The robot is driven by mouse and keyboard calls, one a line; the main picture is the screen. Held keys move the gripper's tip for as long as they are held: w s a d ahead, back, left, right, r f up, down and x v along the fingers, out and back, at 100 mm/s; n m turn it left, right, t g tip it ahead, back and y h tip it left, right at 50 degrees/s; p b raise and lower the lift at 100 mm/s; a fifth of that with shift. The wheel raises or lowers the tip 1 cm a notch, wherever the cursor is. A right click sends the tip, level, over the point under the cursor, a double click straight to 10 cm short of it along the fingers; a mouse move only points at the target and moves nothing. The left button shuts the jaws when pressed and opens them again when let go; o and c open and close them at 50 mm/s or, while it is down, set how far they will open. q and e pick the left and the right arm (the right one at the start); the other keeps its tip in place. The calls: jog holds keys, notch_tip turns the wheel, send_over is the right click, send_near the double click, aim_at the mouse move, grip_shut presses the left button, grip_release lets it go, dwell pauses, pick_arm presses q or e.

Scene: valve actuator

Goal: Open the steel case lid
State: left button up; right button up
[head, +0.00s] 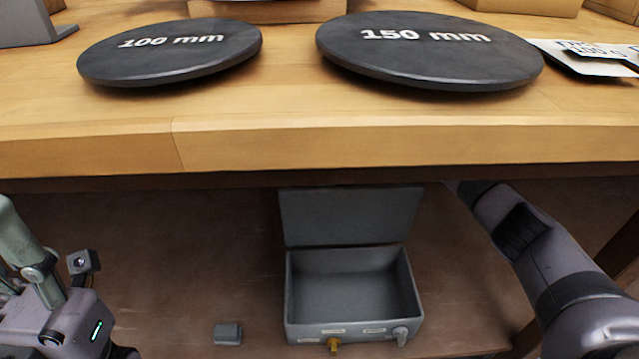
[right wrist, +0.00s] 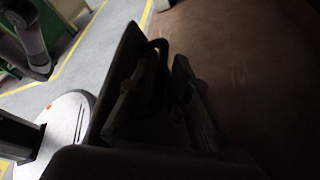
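The grey steel case (head: 289,300) sits on the brown lower shelf under the table. Its lid (head: 350,216) stands raised upright at the back, its top edge hidden by the table. The inside shows and looks empty. The front has pale labels, a brass fitting (head: 334,345) and a grey knob (head: 400,334). My right arm reaches under the tabletop to the right of the case; its gripper is hidden in the head view. My left gripper (head: 35,265) is partly in view at lower left, away from the case.
A small grey block (head: 228,333) lies left of the case. The wooden tabletop (head: 300,140) overhangs the shelf. On it lie black discs marked 100 mm (head: 170,55) and 150 mm (head: 430,60). The shelf left of the case is mostly bare.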

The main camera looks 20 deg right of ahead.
jog(key=v, duration=0.9)
jog(key=shift+d, duration=0.3)
jog(key=shift+r, duration=0.15)
